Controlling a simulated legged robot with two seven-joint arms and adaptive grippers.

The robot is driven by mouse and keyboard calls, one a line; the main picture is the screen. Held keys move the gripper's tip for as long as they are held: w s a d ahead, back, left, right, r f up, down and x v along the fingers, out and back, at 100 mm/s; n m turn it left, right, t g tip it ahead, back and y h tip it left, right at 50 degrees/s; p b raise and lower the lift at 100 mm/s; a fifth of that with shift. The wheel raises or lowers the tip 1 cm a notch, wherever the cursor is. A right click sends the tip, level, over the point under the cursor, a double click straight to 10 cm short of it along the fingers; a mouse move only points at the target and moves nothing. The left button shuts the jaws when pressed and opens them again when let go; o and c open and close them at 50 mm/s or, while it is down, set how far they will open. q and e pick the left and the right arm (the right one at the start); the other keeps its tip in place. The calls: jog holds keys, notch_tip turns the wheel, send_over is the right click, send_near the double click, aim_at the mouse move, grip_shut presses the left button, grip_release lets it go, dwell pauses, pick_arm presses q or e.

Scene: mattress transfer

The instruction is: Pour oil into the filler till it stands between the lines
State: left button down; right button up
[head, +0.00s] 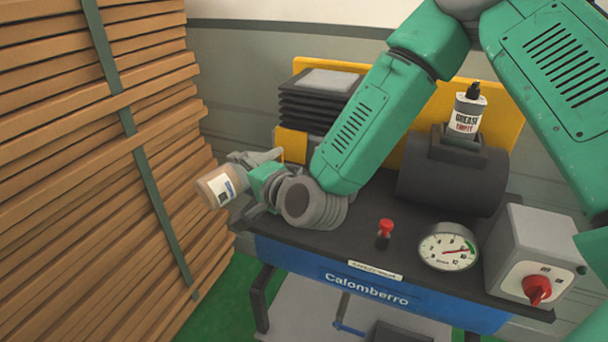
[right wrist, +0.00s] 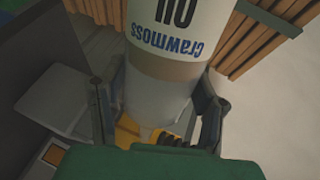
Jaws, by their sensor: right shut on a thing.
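The oil bottle (head: 212,189), tan with a white label, is held left of the bench's left end, tilted well over. My right gripper (head: 240,172) is shut on it. In the right wrist view the bottle (right wrist: 168,70) reads "Crawmoss" and "Oil", upside down, and sits between the two fingers of the gripper (right wrist: 162,110). I cannot make out its mouth or any oil flowing. I cannot pick out the filler or its level lines; my right arm covers part of the machine. My left gripper is not in view.
The dark bench top (head: 340,240) carries a red-capped part (head: 384,233), a round gauge (head: 448,246), a switch box (head: 535,262) and a grease bottle (head: 467,110) on a dark cylinder (head: 450,182). A ribbed black stack (head: 300,105) stands behind. Stacked wooden slats (head: 90,150) rise close on the left.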

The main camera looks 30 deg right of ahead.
aim_at(260, 162)
jog(key=f+n+b, duration=0.2)
jog(key=b, duration=0.3)
jog(key=shift+d+h+b, duration=0.1)
jog(key=shift+h+b, duration=0.2)
jog(key=shift+h, duration=0.1)
jog(key=shift+w+d+r+n+b, duration=0.1)
jog(key=shift+d+r+n+b, duration=0.15)
jog(key=shift+n+b, duration=0.2)
jog(key=shift+w+d+r+n+t+h+p, duration=0.1)
jog(key=shift+d+r+n+t+h+p, duration=0.25)
jog(key=shift+r, duration=0.2)
jog(key=n, duration=0.1)
jog(key=d+r+n, duration=0.1)
jog(key=d+r+n+t+h, duration=0.1)
jog(key=shift+w+d+r+p, duration=0.1)
jog(key=shift+w+r+p, duration=0.05)
jog(key=shift+w+p, duration=0.15)
jog(key=d+r+n, duration=0.1)
jog(key=r, duration=0.1)
jog(key=d+r+n+p, duration=0.1)
jog(key=r+n, duration=0.1)
jog(key=w+d+r+n+t+h+p, duration=0.1)
jog(key=d+r, duration=0.1)
jog(key=shift+r+n, duration=0.15)
jog(key=shift+n, duration=0.15)
jog(key=shift+w+d+r+n+p, duration=0.1)
jog(key=shift+d+r+n+p, duration=0.2)
jog(key=shift+d+r+n, duration=0.15)
